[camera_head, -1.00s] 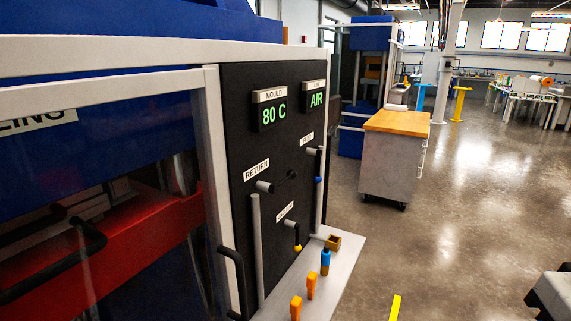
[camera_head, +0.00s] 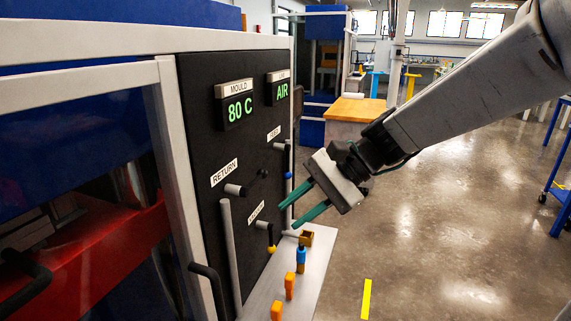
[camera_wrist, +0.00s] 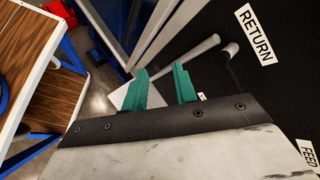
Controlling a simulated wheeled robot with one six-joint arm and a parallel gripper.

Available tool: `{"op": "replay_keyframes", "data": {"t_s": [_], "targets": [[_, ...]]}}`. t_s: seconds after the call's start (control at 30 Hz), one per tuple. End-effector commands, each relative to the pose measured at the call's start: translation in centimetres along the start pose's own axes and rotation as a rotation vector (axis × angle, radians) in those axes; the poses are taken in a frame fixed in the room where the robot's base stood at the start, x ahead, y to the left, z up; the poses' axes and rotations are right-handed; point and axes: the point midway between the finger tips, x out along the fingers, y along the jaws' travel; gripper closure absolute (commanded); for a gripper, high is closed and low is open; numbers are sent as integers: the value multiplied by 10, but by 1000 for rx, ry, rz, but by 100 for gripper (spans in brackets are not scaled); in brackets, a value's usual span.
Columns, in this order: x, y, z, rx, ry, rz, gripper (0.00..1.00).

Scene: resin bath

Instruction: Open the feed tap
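The feed tap (camera_head: 287,160) is on the black panel's right side, below the FEED label (camera_head: 273,133). Its dark lever hangs down and ends in a blue tip. In the wrist view the FEED label (camera_wrist: 308,152) shows at the lower right edge; I cannot make out the feed tap there. My gripper (camera_head: 288,217) has two green fingers, apart and empty, in front of the panel, lower than the feed tap. The open fingers also show in the wrist view (camera_wrist: 160,68), near the RETURN label's side of the panel.
The return tap (camera_head: 246,188) and a yellow-tipped tap (camera_head: 271,240) are close by. A pale shelf (camera_head: 308,275) below carries orange pieces (camera_head: 290,285), a blue-topped bottle (camera_head: 301,257) and a small box (camera_head: 306,236). Displays read 80 C and AIR.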

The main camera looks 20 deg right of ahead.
Motion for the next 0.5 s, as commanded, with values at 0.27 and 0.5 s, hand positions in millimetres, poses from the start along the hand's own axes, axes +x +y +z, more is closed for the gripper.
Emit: {"op": "replay_keyframes", "data": {"t_s": [0.27,0.5], "targets": [[-10,-97,-137,589,-207,-524,72],[-34,-117,-241,896,-310,-840,72]]}}
